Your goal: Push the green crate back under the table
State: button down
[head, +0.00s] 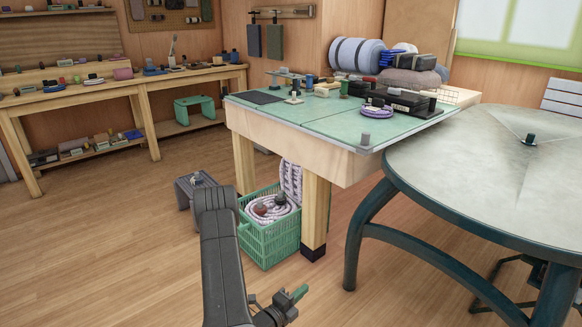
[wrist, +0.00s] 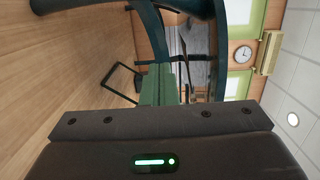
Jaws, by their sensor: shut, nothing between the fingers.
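The green crate (head: 272,247) stands on the floor at the green-topped table (head: 232,117), in the head view. Its near part sticks out past the table edge, left of the front leg (head: 315,212). Coiled pale rope (head: 272,208) lies in it, with more rope rising at its back. My arm hides part of its left side. My gripper (head: 299,292) is low in front of the crate, apart from it, to the right and nearer me. Its green fingers look shut and empty, and also show in the wrist view (wrist: 158,85). The crate is not in the wrist view.
A round table (head: 490,185) with curved dark legs (head: 362,235) stands close on the right. A small dark stool (head: 187,187) is left of the crate. A wooden bench (head: 90,95) runs along the back. Floor at the left front is clear.

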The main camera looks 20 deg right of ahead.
aim_at(269, 239)
jog(key=i+z, duration=0.1)
jog(key=i, duration=1.15)
jog(key=i+j+z, duration=0.1)
jog(key=i, duration=1.15)
jog(key=j, duration=0.1)
